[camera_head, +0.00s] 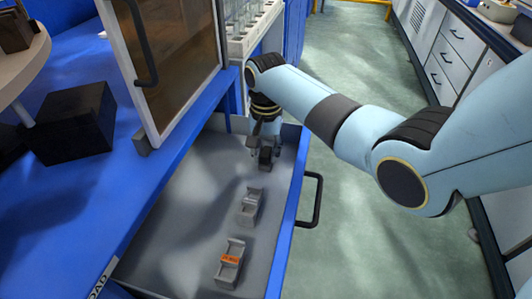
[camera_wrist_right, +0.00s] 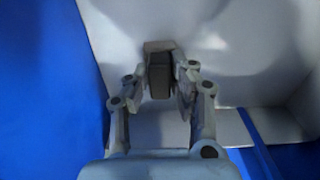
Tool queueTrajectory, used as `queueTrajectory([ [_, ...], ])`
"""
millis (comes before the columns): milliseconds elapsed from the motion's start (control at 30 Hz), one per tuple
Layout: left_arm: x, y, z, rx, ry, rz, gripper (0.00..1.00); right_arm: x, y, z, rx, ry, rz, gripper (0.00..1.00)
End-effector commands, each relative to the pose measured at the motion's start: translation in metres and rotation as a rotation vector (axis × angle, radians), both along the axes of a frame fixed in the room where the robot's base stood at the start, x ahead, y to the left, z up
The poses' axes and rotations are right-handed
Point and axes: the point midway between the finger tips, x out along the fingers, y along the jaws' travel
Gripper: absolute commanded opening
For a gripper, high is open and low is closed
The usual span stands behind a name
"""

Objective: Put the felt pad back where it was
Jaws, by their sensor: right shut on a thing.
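A dark grey block (camera_head: 265,158), which looks like the felt pad, is at the far end of the open drawer (camera_head: 185,215). My right gripper (camera_head: 266,143) points down into the drawer and is shut on this block. In the right wrist view the block (camera_wrist_right: 159,76) sits between the two fingers (camera_wrist_right: 160,88). A paler grey-brown piece (camera_wrist_right: 158,46) shows just beyond the block; I cannot tell whether the block touches it or the drawer floor. My left gripper is not in view.
Two grey holders stand in the drawer, a plain one (camera_head: 250,207) and a nearer one with an orange label (camera_head: 230,263). The drawer's blue front has a black handle (camera_head: 314,200). A framed door panel (camera_head: 165,60) and black box (camera_head: 75,122) stand left. Drawer floor left of the holders is clear.

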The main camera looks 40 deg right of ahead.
Motion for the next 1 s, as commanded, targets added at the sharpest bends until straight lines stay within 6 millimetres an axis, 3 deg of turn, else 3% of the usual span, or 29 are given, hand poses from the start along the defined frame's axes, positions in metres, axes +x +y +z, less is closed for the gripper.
queueTrajectory([
  [200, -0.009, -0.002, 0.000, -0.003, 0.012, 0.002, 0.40, 0.000, 0.000, -0.002, 0.001, 0.001, 0.000, 0.00],
  [233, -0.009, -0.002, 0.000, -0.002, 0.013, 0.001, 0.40, 0.000, 0.000, -0.002, 0.000, 0.000, 0.000, 0.25],
  [400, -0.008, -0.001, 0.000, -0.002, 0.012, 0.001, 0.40, 0.000, 0.000, -0.002, 0.000, 0.000, -0.001, 0.45],
  [733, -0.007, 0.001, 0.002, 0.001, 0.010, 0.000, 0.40, 0.000, 0.000, 0.005, 0.000, -0.001, -0.001, 0.45],
  [1000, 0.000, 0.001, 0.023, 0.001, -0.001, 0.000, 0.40, 0.001, 0.000, 0.061, 0.000, -0.004, -0.001, 0.45],
])
